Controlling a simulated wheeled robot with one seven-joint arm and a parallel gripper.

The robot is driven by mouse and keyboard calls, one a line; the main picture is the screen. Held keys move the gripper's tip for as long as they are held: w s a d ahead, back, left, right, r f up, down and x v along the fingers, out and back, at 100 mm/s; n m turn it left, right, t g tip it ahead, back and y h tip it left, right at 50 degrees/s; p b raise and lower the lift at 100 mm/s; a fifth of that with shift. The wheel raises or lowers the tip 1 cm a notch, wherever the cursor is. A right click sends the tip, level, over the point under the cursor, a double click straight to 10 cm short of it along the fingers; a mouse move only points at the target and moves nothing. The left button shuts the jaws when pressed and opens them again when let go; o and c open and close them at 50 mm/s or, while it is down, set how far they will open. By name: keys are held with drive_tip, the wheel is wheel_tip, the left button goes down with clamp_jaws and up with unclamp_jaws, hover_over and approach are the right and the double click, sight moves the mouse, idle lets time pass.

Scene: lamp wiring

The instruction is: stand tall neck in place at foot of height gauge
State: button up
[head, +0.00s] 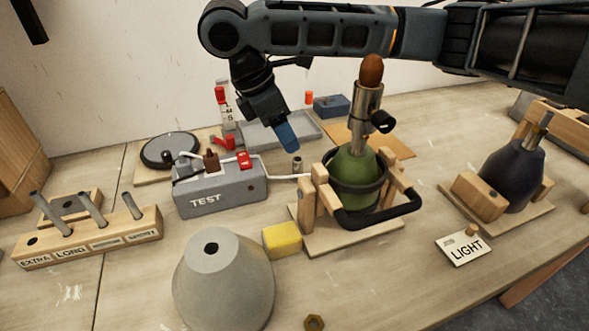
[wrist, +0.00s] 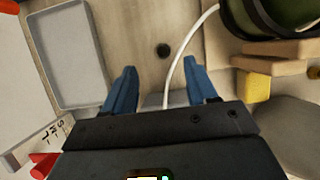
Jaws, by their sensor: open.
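My gripper (head: 287,140) is open and empty, pointing down behind the test box; its blue fingers also show in the wrist view (wrist: 163,88). A height gauge (head: 222,102) with red and white parts and letters stands at the back; its lettered part is in the wrist view (wrist: 38,143). A short upright grey cylinder (head: 297,165) stands just below my fingertips; a dark round top (wrist: 163,50) between the fingers may be it. Several grey rods lean in a wooden rack (head: 90,240) marked EXTRA, LONG and more. I cannot tell which piece is the tall neck.
The TEST box (head: 220,190) and its white cable (wrist: 180,55) lie near my gripper. A grey tray (head: 310,131) is behind. A green lamp body (head: 356,170) with a metal tube stands in a wooden cradle to the right. A grey cone (head: 222,285) and yellow block (head: 282,241) are in front.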

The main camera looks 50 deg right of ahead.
hover_over(295, 179)
drive_tip(key=f, duration=0.6)
drive_tip(key=shift+w+d+f, duration=0.15)
drive_tip(key=shift+w+d, duration=0.2)
drive_tip(key=shift+d, duration=0.05)
clamp_jaws()
